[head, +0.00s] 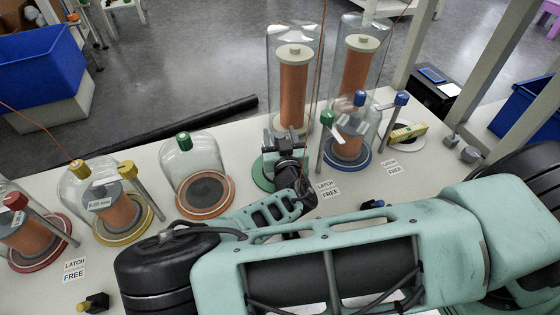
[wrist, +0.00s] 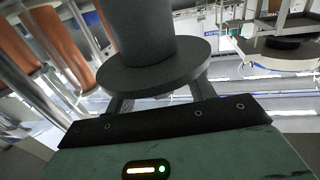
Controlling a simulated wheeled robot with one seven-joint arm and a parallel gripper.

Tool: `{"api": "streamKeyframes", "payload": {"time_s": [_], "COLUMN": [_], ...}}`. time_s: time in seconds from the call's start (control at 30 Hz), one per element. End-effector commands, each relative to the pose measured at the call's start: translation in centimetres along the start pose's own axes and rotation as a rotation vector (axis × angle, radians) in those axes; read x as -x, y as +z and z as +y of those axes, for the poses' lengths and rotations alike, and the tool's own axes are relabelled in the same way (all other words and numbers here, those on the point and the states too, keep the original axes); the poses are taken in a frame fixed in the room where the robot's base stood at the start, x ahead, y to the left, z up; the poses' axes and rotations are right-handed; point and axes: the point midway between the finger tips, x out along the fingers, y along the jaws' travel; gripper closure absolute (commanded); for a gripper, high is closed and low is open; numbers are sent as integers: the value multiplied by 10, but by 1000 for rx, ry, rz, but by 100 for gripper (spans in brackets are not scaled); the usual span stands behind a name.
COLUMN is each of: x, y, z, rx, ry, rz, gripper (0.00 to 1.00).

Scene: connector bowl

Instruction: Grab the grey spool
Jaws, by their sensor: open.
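The grey spool (wrist: 150,68) fills the upper middle of the wrist view, with a thick plain shaft and a wide round flange. My gripper (wrist: 160,98) is open, its two fingers reaching up to the flange from below, one at each side. The flange hides the fingertips, and I cannot tell whether they touch the spool. In the head view my gripper (head: 285,150) is over the green round base (head: 262,172), in front of a tall copper-wound spool (head: 292,88). There the grey spool is hard to tell apart from my dark gripper.
Glass-domed stands with copper spools line the table: red (head: 40,258), yellow (head: 124,232) and blue (head: 347,158) bases. An orange base (head: 205,197) under a glass dome (head: 190,155) has no copper spool. A second tall spool (head: 357,70) stands behind. Latch labels (head: 328,189) lie in front.

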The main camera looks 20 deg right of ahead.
Motion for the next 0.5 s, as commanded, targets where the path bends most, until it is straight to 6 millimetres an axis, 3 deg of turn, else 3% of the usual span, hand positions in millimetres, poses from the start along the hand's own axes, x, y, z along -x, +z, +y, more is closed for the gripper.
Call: {"api": "streamKeyframes", "payload": {"time_s": [0.13, 0.37, 0.4, 0.5], "x": [-15, -16, -16, -16], "y": [1, -1, -1, -1], "z": [0, 0, 0, 0], "rx": [-1, -1, 0, 0], "ry": [1, 1, 1, 1], "rz": [0, -1, -1, -1], "gripper": [46, 46, 49, 77]}}
